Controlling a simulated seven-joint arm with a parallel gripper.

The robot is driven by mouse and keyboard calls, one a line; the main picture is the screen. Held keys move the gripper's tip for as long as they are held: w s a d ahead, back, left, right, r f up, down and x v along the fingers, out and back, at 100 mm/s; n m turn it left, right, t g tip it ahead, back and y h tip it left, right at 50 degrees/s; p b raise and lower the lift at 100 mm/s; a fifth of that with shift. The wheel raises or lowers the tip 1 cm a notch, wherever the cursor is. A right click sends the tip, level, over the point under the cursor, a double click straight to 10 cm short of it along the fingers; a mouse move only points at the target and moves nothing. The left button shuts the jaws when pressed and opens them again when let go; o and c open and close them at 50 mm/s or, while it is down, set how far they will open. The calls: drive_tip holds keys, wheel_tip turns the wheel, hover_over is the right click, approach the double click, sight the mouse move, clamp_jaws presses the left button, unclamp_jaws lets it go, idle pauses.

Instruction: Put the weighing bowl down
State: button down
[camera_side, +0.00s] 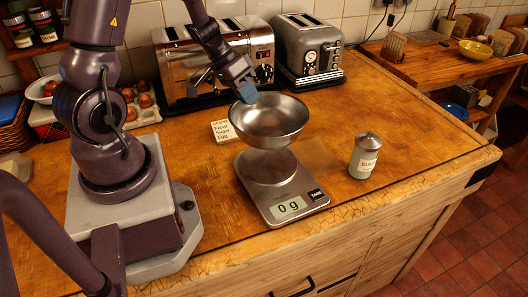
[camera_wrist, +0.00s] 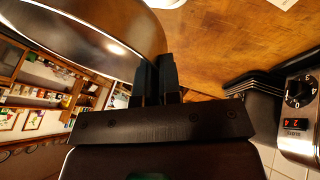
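The weighing bowl (camera_side: 270,122) is a shiny round metal bowl, held roughly level in the air. It hangs over the kitchen scale (camera_side: 283,207), with a visible gap above the round metal plate (camera_side: 268,167). The scale's display reads 0 g. My gripper (camera_side: 247,95) is shut on the bowl's back-left rim. In the wrist view, the bowl (camera_wrist: 105,35) fills the upper left, and my dark fingers (camera_wrist: 157,76) pinch its edge. The scale is not clearly visible in the wrist view.
A small recipe card (camera_side: 221,131) lies behind left.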

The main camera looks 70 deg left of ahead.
sight(249, 120)
wheel_tip(249, 120, down, 7)
drive_tip(key=shift+f, duration=0.2)
drive_tip(key=shift+f, duration=0.1)
drive_tip(key=c, duration=1.3)
unclamp_jaws()
